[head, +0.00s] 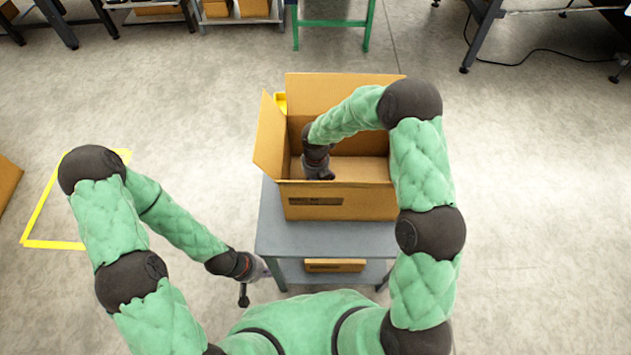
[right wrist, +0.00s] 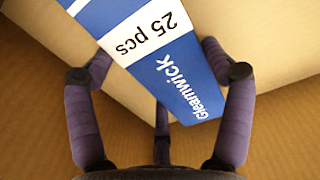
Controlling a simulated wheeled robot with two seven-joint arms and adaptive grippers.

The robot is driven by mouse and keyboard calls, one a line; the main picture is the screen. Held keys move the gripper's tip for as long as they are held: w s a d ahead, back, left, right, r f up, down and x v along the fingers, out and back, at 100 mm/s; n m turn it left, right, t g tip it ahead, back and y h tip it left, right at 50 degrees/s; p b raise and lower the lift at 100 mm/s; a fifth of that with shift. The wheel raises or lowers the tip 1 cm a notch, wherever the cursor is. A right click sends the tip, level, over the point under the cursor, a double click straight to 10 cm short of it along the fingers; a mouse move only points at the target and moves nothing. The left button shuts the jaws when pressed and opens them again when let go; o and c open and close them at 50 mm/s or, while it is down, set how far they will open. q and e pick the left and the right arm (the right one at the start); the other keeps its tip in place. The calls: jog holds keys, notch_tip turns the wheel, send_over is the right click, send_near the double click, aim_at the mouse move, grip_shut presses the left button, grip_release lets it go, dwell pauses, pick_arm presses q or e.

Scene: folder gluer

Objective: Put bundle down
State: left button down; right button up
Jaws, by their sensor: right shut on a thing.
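The bundle (right wrist: 160,65) is a blue and white pack marked "25 pcs" and "Cleanwick". In the right wrist view it lies between the fingers of my right gripper (right wrist: 157,52), which is shut on it. In the head view my right arm reaches down into the open cardboard box (head: 345,202), and my right gripper (head: 319,172) is inside near its left wall. The bundle is hidden in the head view. Cardboard surfaces surround it in the wrist view; whether it touches the bottom I cannot tell. My left gripper (head: 262,268) is low, left of the table; its opening is unclear.
The box stands on a grey table (head: 310,238), its flaps raised. A brown carton (head: 335,265) lies on the lower shelf. Yellow floor tape (head: 50,244) is at left. Racks (head: 240,20) and a green frame (head: 331,23) stand behind. Floor at right is clear.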

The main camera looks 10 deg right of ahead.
jog(key=o, duration=1.1)
jog(key=shift+o, duration=0.2)
notch_tip(320, 180, up, 12)
jog(key=p, duration=0.5)
